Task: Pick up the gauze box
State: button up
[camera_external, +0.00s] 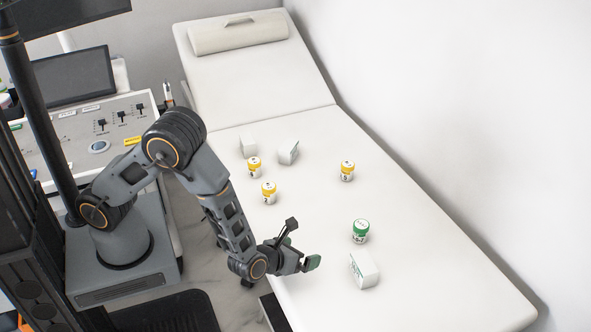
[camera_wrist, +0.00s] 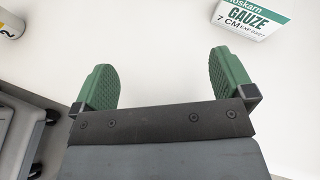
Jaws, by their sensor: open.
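The gauze box (camera_external: 364,269) is a white box with green markings, lying on the exam bed at the lower right in the external view. In the wrist view the gauze box (camera_wrist: 257,17) shows its green and white "GAUZE 7 CM" label at the top right, cut off by the frame edge. My gripper (camera_external: 302,246) is open and empty, to the left of the box and apart from it. In the wrist view its two green-padded fingers (camera_wrist: 165,82) are spread, with only white surface between them. The box lies ahead of the fingers and to the right.
A green-capped bottle (camera_external: 360,232) stands just behind the gauze box. A wall runs along the right. The bed around the box's front is clear.

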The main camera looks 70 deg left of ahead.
aim_at(356, 269)
jog(key=d+m+h, duration=0.1)
jog(key=d+m, duration=0.1)
jog(key=w+d+m+t+h, duration=0.1)
jog(key=d+m+h, duration=0.1)
jog(key=w+d+m+h, duration=0.1)
jog(key=d+h, duration=0.1)
jog(key=shift+w+d+r+m+t, duration=0.2)
jog(key=shift+d+r+m+t, duration=0.15)
jog(key=shift+r+m+t, duration=0.05)
jog(key=shift+w+d, duration=0.2)
jog(key=shift+d, duration=0.05)
jog(key=shift+m, duration=0.4)
jog(key=x, duration=0.8)
jog(key=shift+w+d, duration=0.1)
jog(key=shift+d, duration=0.05)
jog(key=shift+f+p+x, duration=0.1)
jog(key=shift+p+x, duration=0.15)
jog(key=shift+x, duration=1.05)
jog(key=shift+f+p+x, duration=0.15)
jog(key=shift+p+x, duration=0.1)
jog(key=shift+x, duration=1.05)
jog(key=c, duration=0.6)
jog(key=shift+c, duration=0.2)
jog(key=shift+r, duration=0.15)
